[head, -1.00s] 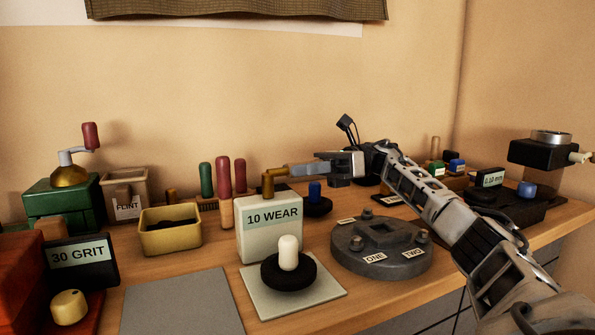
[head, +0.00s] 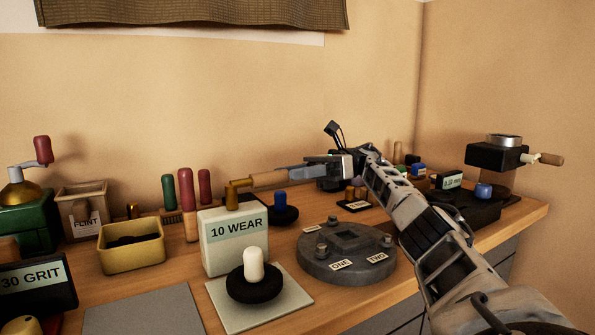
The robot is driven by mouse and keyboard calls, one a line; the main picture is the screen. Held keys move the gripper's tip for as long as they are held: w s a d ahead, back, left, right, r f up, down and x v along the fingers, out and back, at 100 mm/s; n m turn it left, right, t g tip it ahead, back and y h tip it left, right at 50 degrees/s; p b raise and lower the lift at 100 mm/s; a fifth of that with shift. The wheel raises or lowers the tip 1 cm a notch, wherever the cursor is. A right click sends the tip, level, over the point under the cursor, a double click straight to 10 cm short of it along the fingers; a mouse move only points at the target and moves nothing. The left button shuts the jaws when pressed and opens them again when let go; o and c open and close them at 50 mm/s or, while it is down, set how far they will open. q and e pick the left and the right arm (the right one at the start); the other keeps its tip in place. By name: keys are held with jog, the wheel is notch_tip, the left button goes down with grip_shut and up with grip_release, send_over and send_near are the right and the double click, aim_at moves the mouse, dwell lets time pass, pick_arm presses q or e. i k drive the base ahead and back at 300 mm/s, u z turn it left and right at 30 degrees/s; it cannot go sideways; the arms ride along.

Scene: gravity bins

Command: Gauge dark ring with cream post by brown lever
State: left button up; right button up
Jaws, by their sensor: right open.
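The dark ring with the cream post (head: 254,264) lies on a pale square plate (head: 300,299) in front of a cream gauge box. The box's display (head: 236,228) reads "10 WEAR". The brown lever (head: 268,179) sticks out to the right from a brass pivot (head: 234,192) on top of the box. My right gripper (head: 305,172) is open at the lever's free end, with its fingers level with the handle. Whether the fingers still overlap the lever's tip is hard to tell. My left gripper is out of view.
A round grey fixture (head: 347,268) marked ONE and TWO stands right of the plate, under my right arm. A dark ring with a blue post (head: 280,202) is behind the box. A yellow bin (head: 132,258) and a bare grey mat (head: 145,311) lie left. A handled machine (head: 497,157) stands at right.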

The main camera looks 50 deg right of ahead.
aim_at(255, 281)
jog(key=k, duration=1.5)
